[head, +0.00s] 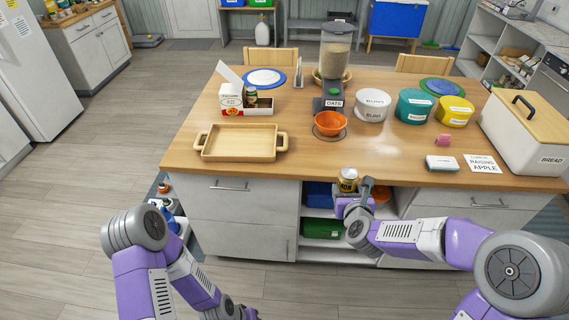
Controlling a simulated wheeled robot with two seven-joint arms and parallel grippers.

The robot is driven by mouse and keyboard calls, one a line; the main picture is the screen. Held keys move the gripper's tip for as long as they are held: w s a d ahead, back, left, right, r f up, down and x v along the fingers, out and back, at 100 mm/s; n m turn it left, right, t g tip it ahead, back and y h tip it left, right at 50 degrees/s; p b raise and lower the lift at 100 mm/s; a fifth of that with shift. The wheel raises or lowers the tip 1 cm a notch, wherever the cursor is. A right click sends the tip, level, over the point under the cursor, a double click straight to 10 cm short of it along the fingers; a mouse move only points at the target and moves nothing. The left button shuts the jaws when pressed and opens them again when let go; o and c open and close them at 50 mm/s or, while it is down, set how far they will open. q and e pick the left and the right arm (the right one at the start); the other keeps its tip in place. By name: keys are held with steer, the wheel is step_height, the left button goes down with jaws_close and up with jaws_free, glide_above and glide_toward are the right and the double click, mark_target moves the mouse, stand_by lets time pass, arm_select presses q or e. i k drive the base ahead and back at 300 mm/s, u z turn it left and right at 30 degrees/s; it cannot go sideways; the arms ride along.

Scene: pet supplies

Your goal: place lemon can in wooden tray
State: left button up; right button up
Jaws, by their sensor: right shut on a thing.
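The wooden tray (240,155) is empty and lies on the left part of the island top, with a handle at each end. A yellow can with dark lettering and a pale lid (348,178) is at the front edge of the island; I take it for the lemon can. My right gripper (352,192) is shut on this can, and the gripper hides its lower part. The can appears upright, to the right of and nearer to me than the tray. My left arm hangs at the lower left, and its gripper is not visible.
Behind the tray is a white box (232,98) with jars. Round tins (372,105) and a bread box (525,130) stand on the right. The top's front middle is clear.

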mark_target(242, 143)
steer(key=u, duration=1.15)
steer(key=i, duration=0.8)
steer(key=z, duration=0.45)
steer(key=i, duration=0.85)
steer(key=z, duration=0.85)
